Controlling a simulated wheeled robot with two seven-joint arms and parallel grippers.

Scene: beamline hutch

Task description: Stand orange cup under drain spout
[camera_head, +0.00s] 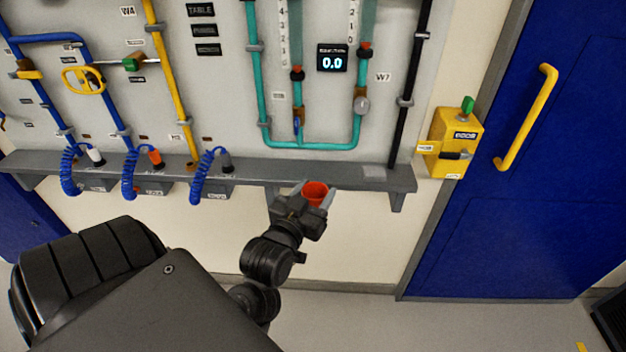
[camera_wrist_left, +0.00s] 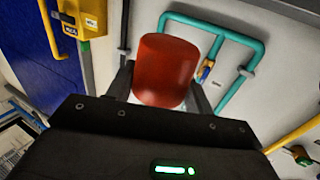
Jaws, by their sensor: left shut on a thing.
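The orange cup (camera_head: 315,193) is between the fingers of my left gripper (camera_head: 316,197), in front of the grey shelf's edge. The left gripper is shut on the cup; it also shows in the left wrist view (camera_wrist_left: 166,70), with a finger on each side. In the head view the cup's open top faces up toward the camera. I cannot tell for sure which part is the drain spout. My right gripper is not in view.
The grey shelf (camera_head: 372,174) runs along the wall, its right part mostly bare. Blue coiled hoses (camera_head: 196,178) hang at its left. A yellow box (camera_head: 455,140) and a blue door (camera_head: 560,200) are at the right.

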